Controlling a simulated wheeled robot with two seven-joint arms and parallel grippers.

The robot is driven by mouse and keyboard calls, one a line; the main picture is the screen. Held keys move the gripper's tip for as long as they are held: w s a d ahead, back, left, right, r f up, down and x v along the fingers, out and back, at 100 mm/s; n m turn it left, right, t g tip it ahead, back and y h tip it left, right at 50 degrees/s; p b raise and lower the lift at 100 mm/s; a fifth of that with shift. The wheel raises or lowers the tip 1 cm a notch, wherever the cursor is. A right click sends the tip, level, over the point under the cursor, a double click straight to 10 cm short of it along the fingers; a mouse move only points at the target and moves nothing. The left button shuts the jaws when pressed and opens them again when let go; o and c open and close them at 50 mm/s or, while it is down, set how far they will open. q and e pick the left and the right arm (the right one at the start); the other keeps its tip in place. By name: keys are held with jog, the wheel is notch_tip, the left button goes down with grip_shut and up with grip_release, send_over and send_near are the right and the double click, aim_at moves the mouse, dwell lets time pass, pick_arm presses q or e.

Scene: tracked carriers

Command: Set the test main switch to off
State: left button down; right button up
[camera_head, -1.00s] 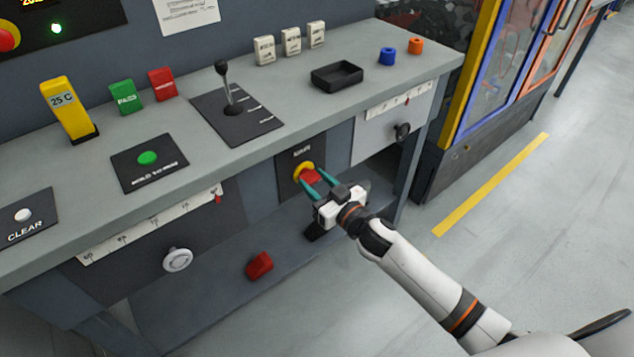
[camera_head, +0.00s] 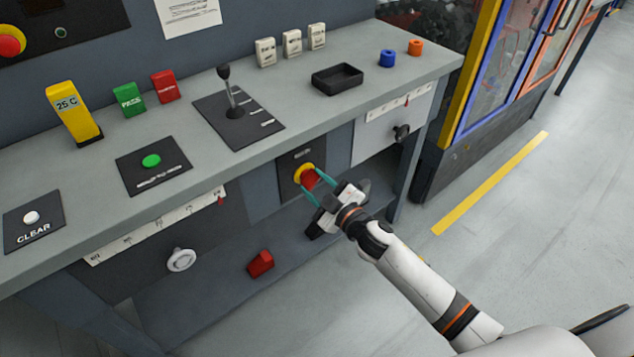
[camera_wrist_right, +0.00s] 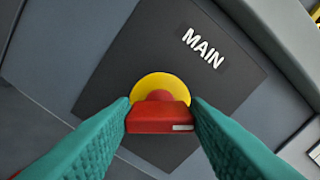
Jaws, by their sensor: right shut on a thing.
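The main switch is a red handle (camera_wrist_right: 158,118) on a yellow round base (camera_wrist_right: 163,88), set on a dark plate (camera_wrist_right: 110,75) lettered MAIN. In the head view the red handle (camera_head: 309,178) and yellow base (camera_head: 303,171) show on the bench front, below the worktop. My right gripper (camera_wrist_right: 160,112) has its teal fingers on either side of the red handle and is shut on it. In the head view the right gripper (camera_head: 314,184) reaches the switch from the lower right. My left gripper is not in view.
The worktop (camera_head: 215,165) above holds a black lever (camera_head: 230,90), a green button (camera_head: 151,161), a black tray (camera_head: 337,78) and coloured blocks. A red block (camera_head: 261,262) lies on the lower shelf. The floor at right is open.

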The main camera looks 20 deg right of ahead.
jog(key=n, duration=0.6)
jog(key=shift+a+f, duration=0.1)
jog(key=n, duration=0.2)
jog(key=shift+n, duration=0.3)
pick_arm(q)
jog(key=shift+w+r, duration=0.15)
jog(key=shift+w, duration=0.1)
pick_arm(e)
jog(key=shift+f+n, duration=0.1)
jog(key=shift+n, duration=0.7)
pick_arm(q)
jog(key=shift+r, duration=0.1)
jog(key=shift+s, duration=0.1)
pick_arm(e)
jog(key=o, duration=1)
jog(key=shift+s, duration=0.1)
